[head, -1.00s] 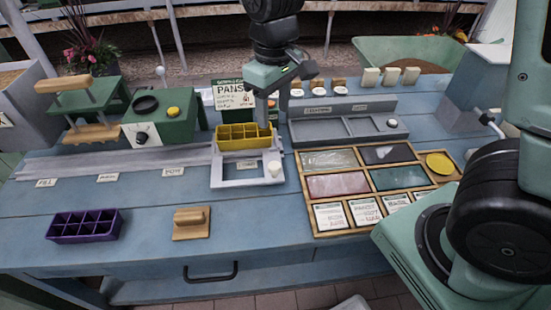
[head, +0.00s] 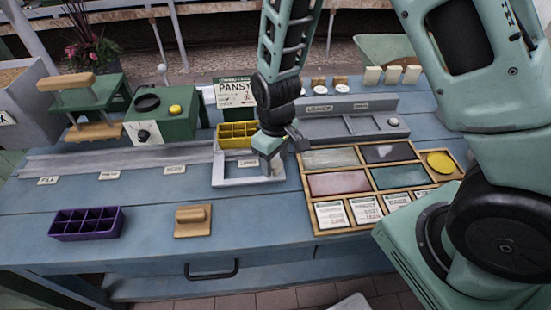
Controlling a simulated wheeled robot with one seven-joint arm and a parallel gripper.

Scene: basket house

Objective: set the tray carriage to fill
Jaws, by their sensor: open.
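The white tray carriage (head: 222,172) is a square frame at the right end of the grey rail (head: 120,160). A yellow celled tray (head: 235,134) sits at its back side, partly behind my arm. My gripper (head: 269,164) is open and points down at the right side of the carriage, where its white knob stands. The gripper mostly hides the knob, and I cannot tell whether the fingers touch it. The fill label (head: 47,181) is at the far left of the rail, away from the carriage.
Two more labels (head: 109,175) (head: 174,169) lie along the rail's front. A green press (head: 85,100) and a green box (head: 160,122) stand behind it. A purple tray (head: 85,223) and a wooden block (head: 193,221) lie in front. A wooden compartment tray (head: 310,184) is at the right.

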